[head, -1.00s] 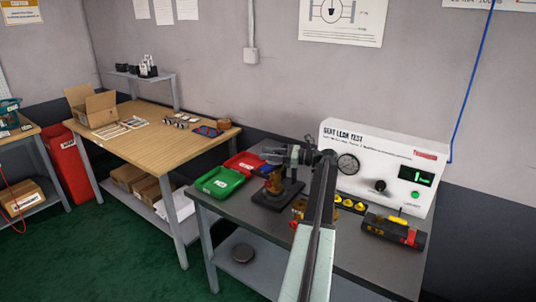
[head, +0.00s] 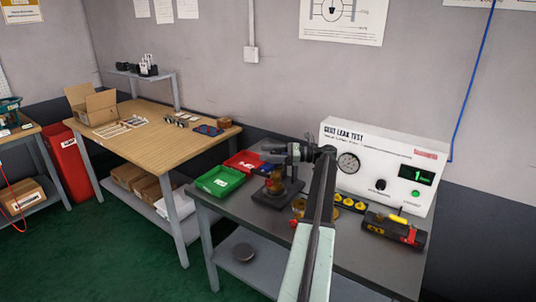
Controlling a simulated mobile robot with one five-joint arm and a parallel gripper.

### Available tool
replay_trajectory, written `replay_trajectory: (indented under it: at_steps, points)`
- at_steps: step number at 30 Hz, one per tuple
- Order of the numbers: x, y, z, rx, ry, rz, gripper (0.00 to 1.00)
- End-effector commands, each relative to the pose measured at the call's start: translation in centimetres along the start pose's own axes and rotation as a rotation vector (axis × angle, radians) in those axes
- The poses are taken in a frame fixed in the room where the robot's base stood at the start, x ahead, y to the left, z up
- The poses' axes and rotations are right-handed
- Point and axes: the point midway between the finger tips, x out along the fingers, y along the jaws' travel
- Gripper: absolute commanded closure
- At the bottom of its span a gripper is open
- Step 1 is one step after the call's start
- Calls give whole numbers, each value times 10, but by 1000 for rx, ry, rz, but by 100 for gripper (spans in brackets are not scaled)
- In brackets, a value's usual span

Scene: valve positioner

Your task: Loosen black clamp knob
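A dark clamp fixture (head: 289,194) stands on the grey bench, with a brass-coloured valve part (head: 274,184) in it. My arm reaches up from the bottom of the head view and bends left at the wrist. My gripper (head: 274,152) is at the top of the fixture, above the brass part. I cannot make out the black clamp knob apart from the dark gripper and fixture parts there. Whether the fingers touch or hold anything is too small to tell.
The grey bench (head: 258,218) also holds a green bin (head: 220,181), a red bin (head: 244,161), a white seat leak test panel (head: 400,160), yellow-topped parts (head: 348,204) and a black, yellow and red device (head: 395,231). A wooden table (head: 155,127) stands behind left.

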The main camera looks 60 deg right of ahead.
Motion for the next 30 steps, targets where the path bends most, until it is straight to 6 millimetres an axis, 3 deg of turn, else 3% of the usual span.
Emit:
replay_trajectory:
  at_steps: [10, 21, 30]
  points:
    - [-6, -1, 0, 0, 0, -1, 40]
    - [-71, -1, 0, 0, 0, -2, 40]
    - [-78, 0, 0, 0, 0, 1, 40]
